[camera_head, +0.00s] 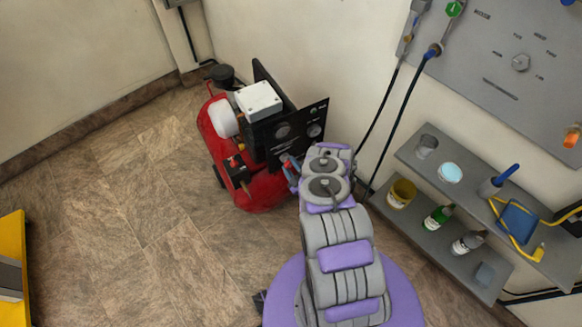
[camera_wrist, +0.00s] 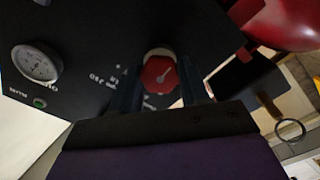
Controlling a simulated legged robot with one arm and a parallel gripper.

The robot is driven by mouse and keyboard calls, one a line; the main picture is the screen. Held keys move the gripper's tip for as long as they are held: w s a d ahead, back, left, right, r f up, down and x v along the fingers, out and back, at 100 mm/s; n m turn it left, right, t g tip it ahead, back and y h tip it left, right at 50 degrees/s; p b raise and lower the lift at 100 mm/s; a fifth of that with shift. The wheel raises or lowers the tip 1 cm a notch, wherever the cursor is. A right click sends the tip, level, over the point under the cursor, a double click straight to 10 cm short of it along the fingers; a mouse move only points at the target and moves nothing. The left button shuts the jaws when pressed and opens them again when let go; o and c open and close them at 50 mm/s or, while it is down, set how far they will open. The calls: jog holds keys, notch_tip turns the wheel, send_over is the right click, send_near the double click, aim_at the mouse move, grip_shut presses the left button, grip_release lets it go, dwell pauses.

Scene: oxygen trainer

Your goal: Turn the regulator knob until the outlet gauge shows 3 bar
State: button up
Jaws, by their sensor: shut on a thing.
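The regulator knob (camera_wrist: 159,76) is red with a pale pointer line. It sits on the black panel (camera_wrist: 95,45) in the wrist view. My gripper (camera_wrist: 160,88) is shut on the knob, one dark finger on each side of it. A round white gauge (camera_wrist: 37,64) is on the panel at the left of the wrist view, with a label that reads in part like "OUT". Its needle is too small and dark to read. In the head view, the panel (camera_head: 268,120) stands on the red compressor (camera_head: 262,190), and my arm hides the knob.
A green light (camera_wrist: 40,102) is near the gauge. A grey wall shelf (camera_head: 405,152) with bottles and cups is at the right of the head view. Black hoses (camera_head: 384,115) hang from the wall panel (camera_head: 500,60) beside the compressor.

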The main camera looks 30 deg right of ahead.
jog(key=shift+a+f+n, duration=0.1)
jog(key=shift+n, duration=0.7)
jog(key=o, duration=1.1)
jog(key=shift+c, duration=0.2)
